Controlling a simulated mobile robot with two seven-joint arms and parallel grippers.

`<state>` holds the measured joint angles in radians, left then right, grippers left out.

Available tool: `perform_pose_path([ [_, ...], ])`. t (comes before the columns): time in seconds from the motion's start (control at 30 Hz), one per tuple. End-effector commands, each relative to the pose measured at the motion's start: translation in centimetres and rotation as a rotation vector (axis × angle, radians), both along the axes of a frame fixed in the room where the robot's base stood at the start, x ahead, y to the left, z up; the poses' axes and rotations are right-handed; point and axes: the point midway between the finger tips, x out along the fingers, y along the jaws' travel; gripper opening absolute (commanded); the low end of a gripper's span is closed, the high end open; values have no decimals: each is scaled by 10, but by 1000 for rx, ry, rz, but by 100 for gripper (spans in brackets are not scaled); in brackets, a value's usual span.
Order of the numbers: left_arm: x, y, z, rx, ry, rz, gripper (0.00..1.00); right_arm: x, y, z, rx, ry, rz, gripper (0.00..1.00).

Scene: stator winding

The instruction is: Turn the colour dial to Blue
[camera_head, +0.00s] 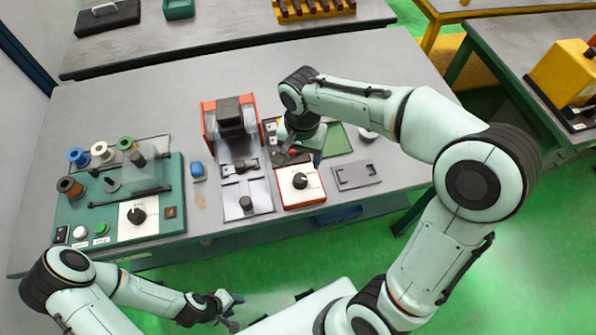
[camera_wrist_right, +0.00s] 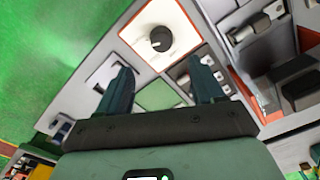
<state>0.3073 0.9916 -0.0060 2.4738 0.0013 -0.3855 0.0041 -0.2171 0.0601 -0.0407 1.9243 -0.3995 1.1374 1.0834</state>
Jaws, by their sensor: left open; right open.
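A black dial (camera_head: 137,215) on a white plate is on the teal machine (camera_head: 70,235) at the left, below several coloured wire spools. A second black dial (camera_head: 300,181) is on a white-topped orange box (camera_head: 287,200) near the table's middle. This second dial also shows in the right wrist view (camera_wrist_right: 160,40). Lettering around both is too small to read, so I cannot tell which is the colour dial. My right gripper (camera_wrist_right: 163,78) is open and empty, just behind the orange box, apart from its dial. My left gripper (camera_head: 232,311) is open and empty in front of the table.
A blue spool (camera_head: 76,156), white spool (camera_head: 102,151), green spool (camera_head: 126,144) and brown spool (camera_head: 70,187) stand on the teal machine. An orange and grey press-like machine (camera_head: 212,125) stands left of my right gripper. A grey plate (camera_head: 357,175) lies at the right.

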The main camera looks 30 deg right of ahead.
Motion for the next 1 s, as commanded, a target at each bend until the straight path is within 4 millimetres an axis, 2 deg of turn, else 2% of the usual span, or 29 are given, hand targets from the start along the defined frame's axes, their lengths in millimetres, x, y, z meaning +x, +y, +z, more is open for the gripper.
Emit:
perform_pose_path([
  [0.03, -2, 0, -3, 0, 2, 0, 43, -1, 0, -14, -2, 8, 0, 67],
  [0.1, -4, 0, -5, 0, 5, 1, 43, -1, 0, -30, -2, 7, 1, 67],
  [0.4, -8, 0, -10, 0, 9, 0, 43, -1, 0, -85, -1, 5, 0, 67],
  [0.6, -9, 0, -11, 0, 9, 0, 43, 0, 0, -99, 0, 1, 1, 67],
  [0.9, -9, 0, -10, 0, 9, 0, 43, 1, 0, -101, 1, -1, 1, 67],
  [0.97, -9, 0, -10, 0, 9, 0, 43, 1, 0, -101, 1, -1, 1, 51],
  [1.0, -9, 0, -10, 0, 9, 0, 43, 1, 0, -101, 1, -1, 1, 38],
])
